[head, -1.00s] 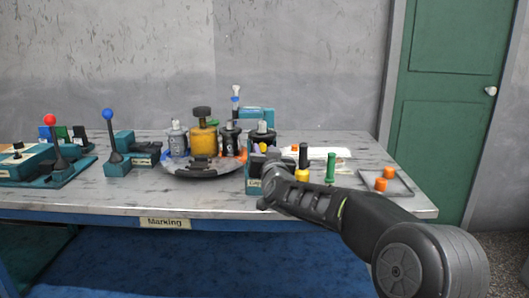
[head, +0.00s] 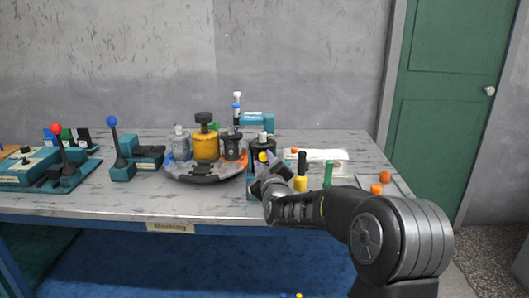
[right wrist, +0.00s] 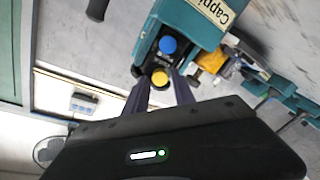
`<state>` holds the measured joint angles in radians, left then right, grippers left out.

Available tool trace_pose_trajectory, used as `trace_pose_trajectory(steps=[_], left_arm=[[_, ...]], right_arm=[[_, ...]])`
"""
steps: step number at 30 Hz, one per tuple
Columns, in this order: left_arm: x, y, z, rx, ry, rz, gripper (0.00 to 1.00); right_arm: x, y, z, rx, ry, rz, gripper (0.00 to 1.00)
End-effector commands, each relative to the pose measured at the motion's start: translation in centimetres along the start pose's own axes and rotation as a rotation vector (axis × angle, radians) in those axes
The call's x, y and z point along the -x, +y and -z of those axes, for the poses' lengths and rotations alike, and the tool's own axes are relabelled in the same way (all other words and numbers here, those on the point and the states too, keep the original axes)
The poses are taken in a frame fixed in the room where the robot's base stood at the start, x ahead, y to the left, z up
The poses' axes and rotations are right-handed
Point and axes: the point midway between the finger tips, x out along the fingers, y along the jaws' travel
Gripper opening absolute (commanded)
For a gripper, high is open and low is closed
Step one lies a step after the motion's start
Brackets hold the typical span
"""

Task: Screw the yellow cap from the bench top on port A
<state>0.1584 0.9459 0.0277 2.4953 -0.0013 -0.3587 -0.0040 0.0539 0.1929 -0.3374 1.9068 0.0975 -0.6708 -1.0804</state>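In the right wrist view, a round yellow cap (right wrist: 160,78) sits beside a blue cap (right wrist: 168,44) on a dark part at the teal station marked "Cappi…" (right wrist: 205,15). My right gripper (right wrist: 162,75) has its fingers apart on either side of the yellow cap, with a small gap visible; contact is unclear. In the head view, the right gripper (head: 268,176) is at the front of this station, hiding most of its front. A bit of yellow (head: 262,157) shows just above the fingers. The port letters cannot be read. My left gripper is not in view.
A round dark tray (head: 205,178) with a yellow cylinder (head: 205,146) stands left of the station. A black-and-yellow tool (head: 301,172) and a green peg (head: 328,172) stand right of the gripper, near orange caps (head: 376,189). The front left bench top is clear.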

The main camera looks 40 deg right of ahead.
Motion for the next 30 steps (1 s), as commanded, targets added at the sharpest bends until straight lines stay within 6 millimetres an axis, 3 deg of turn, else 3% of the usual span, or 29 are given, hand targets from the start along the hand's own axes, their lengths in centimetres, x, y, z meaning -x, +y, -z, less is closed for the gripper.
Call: trace_pose_trajectory(steps=[20, 30], left_arm=[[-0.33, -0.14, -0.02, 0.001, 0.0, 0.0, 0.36], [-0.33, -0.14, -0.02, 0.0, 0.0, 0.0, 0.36]], right_arm=[[-0.01, 0.02, -0.04, -0.005, 0.0, -0.001, 0.31], [-0.01, 0.02, -0.04, -0.005, 0.0, -0.001, 0.05]])
